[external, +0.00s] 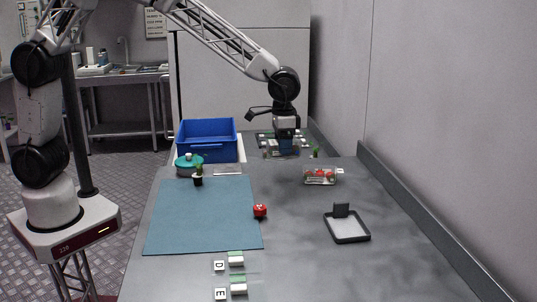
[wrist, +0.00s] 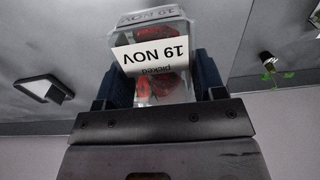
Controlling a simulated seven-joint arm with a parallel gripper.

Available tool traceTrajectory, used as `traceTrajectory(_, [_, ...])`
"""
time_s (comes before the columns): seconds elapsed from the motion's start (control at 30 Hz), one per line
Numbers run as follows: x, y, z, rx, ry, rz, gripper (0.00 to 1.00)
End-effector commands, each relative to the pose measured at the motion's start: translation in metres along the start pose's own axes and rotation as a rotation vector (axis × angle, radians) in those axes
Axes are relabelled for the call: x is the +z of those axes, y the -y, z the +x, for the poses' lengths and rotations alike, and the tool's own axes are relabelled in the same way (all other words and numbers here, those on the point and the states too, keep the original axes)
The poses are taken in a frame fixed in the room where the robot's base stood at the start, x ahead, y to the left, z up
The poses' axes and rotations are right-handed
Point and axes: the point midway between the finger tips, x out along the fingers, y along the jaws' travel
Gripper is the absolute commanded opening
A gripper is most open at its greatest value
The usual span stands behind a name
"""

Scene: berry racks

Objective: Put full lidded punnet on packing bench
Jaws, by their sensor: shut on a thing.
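My gripper (wrist: 153,85) is shut on a clear punnet (wrist: 180,28) with red berries, gripped between its two dark blue fingers. Its white label reads "19 NOV picked" and appears upside down in the wrist view. In the external view my gripper (external: 285,145) points down at the far end of the grey bench (external: 300,255); the held punnet is hard to make out there. Another clear punnet with red berries (external: 320,177) stands on the bench, nearer and to the right of my gripper, apart from it.
A blue crate (external: 208,150) and teal pot (external: 187,162) stand left of my gripper. A blue mat (external: 200,225) covers the bench's left. A red object (external: 260,211) lies at its edge. A black-rimmed tray (external: 347,228) sits right. The right front is clear.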

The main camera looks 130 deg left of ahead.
Motion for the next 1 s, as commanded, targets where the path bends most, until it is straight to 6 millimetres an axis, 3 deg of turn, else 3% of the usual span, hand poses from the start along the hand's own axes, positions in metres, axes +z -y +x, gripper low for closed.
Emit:
traceTrajectory(0.1, [-0.002, 0.035, 0.006, 0.0, 0.0, -0.053, 0.37])
traceTrajectory(0.7, [0.007, 0.196, 0.035, 0.0, 0.0, -0.304, 0.37])
traceTrajectory(1.0, [0.016, 0.242, 0.044, 0.0, 0.0, -0.379, 0.37])
